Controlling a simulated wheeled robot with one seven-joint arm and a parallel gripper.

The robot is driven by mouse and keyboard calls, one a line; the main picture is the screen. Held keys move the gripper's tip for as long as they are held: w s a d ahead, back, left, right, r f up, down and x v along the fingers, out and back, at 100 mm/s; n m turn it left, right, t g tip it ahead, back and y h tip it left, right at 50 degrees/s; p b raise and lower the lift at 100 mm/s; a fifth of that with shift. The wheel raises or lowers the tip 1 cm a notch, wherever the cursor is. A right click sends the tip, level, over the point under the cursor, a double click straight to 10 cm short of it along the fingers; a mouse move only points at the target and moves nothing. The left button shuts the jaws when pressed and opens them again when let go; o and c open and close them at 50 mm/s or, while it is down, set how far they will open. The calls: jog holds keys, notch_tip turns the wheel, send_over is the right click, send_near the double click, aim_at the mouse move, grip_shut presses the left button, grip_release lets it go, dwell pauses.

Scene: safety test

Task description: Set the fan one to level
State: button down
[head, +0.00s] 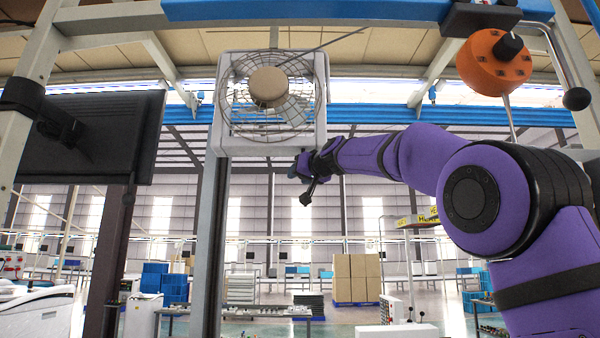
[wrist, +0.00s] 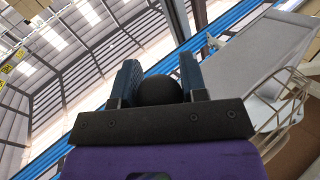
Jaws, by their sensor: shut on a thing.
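The fan (head: 268,88) has a wire cage, a tan hub and a square pale frame, and is mounted high on a grey post in the head view. Its pale housing and part of the wire guard also show at the right of the wrist view (wrist: 262,58). My gripper (head: 295,170) is just below the fan's lower right corner. In the wrist view my gripper (wrist: 159,66) has its blue fingers on either side of a black round knob (wrist: 159,91) and is shut on it. What the knob is joined to is hidden.
A dark monitor (head: 95,138) hangs at the left. An orange dial unit (head: 494,62) with a black knob is at the upper right, beside a metal lever with a black ball (head: 576,98). A blue beam (head: 390,115) runs behind the fan.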

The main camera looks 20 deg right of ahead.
jog(key=shift+s+d+r, duration=0.1)
jog(key=shift+r, duration=0.2)
jog(key=c, duration=0.7)
grip_release()
jog(key=shift+f, duration=0.15)
jog(key=v, duration=1)
jog(key=shift+s, duration=0.3)
jog(key=shift+f, duration=0.1)
